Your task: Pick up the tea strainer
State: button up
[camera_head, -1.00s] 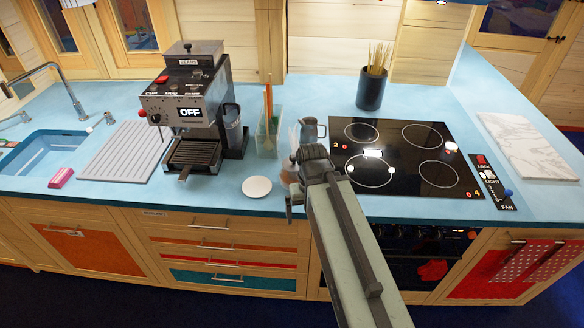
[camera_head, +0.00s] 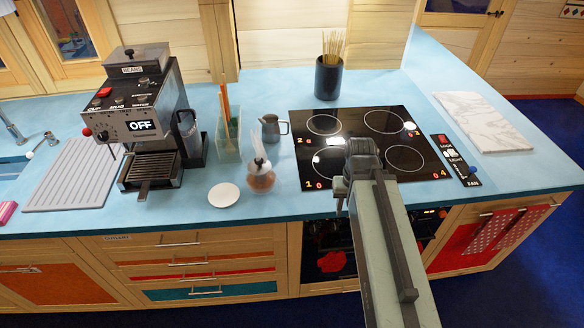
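I cannot make out a tea strainer in this view. A small glass vessel with brown contents and a pale, wispy top (camera_head: 260,178) stands on the blue counter, right of a white saucer (camera_head: 224,195). A grey metal jug (camera_head: 272,128) stands behind it. My gripper (camera_head: 341,198) is over the front left part of the black hob, near the counter's front edge and to the right of the vessel. Its fingers are small and partly hidden by my arm, so I cannot tell whether they are open or hold anything.
A coffee machine (camera_head: 145,115), a utensil holder (camera_head: 228,142) and a ribbed drainer (camera_head: 75,175) stand at left. The hob (camera_head: 415,140) lies under my arm. A dark pot of sticks (camera_head: 328,78) stands behind it; a marble board (camera_head: 482,120) lies at right.

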aim_at(258, 167)
jog(key=z, duration=2)
jog(key=k, duration=2.75)
jog(key=u, duration=2.1)
jog(key=i, duration=1)
jog(key=z, duration=0.05)
